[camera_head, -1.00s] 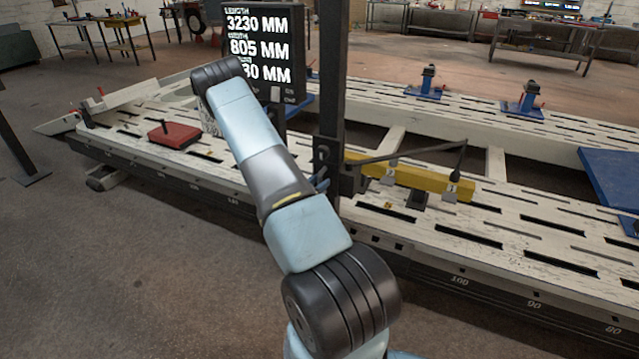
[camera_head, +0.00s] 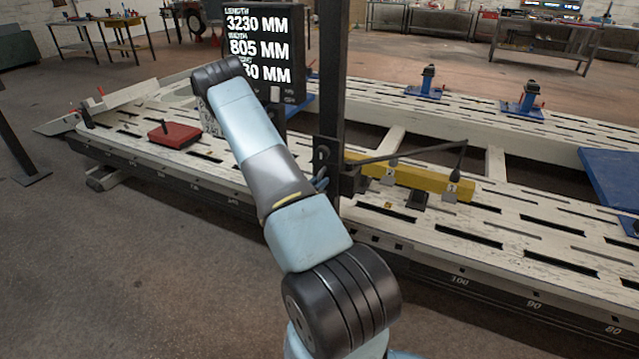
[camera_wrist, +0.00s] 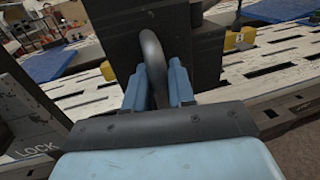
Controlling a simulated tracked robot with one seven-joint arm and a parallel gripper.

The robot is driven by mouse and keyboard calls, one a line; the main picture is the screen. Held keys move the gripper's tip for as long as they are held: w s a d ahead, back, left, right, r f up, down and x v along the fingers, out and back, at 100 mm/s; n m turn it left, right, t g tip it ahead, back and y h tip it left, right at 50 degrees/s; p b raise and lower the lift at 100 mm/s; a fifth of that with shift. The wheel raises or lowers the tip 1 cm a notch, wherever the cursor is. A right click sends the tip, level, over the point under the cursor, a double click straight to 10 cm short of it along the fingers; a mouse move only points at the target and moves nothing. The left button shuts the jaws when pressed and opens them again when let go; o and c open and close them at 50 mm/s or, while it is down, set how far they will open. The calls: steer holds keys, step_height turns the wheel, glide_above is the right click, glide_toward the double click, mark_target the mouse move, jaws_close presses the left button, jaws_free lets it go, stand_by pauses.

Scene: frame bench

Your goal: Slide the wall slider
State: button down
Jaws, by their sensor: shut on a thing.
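The wall slider is a dark block (camera_wrist: 195,45) with a curved dark metal handle (camera_wrist: 152,50), seen close in the wrist view. In the head view the slider (camera_head: 352,181) sits on the tall dark post (camera_head: 331,80). My gripper (camera_wrist: 158,78) is shut on the handle, with one blue finger on each side of it. In the head view my gripper (camera_head: 320,185) is a small blue patch beside the post, mostly hidden by my forearm. A thin dark rod reaches right from the slider over the yellow bar.
A long white slotted bench (camera_head: 500,215) runs behind the post. A yellow bar (camera_head: 420,182) lies on it near the slider. A red block (camera_head: 174,134) is to the left. A display (camera_head: 262,45) stands behind my arm. Open floor (camera_head: 150,260) is in front.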

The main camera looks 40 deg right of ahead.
mark_target(322, 156)
step_height(322, 156, up, 11)
steer(key=shift+f, duration=0.15)
stand_by(0.5)
steer(key=c, duration=1.1)
jaws_free()
steer(key=shift+f, duration=0.1)
steer(key=s+a, duration=0.2)
steer(key=a, duration=1.1)
steer(key=shift+s+a, duration=0.25)
steer(key=shift+s, duration=0.05)
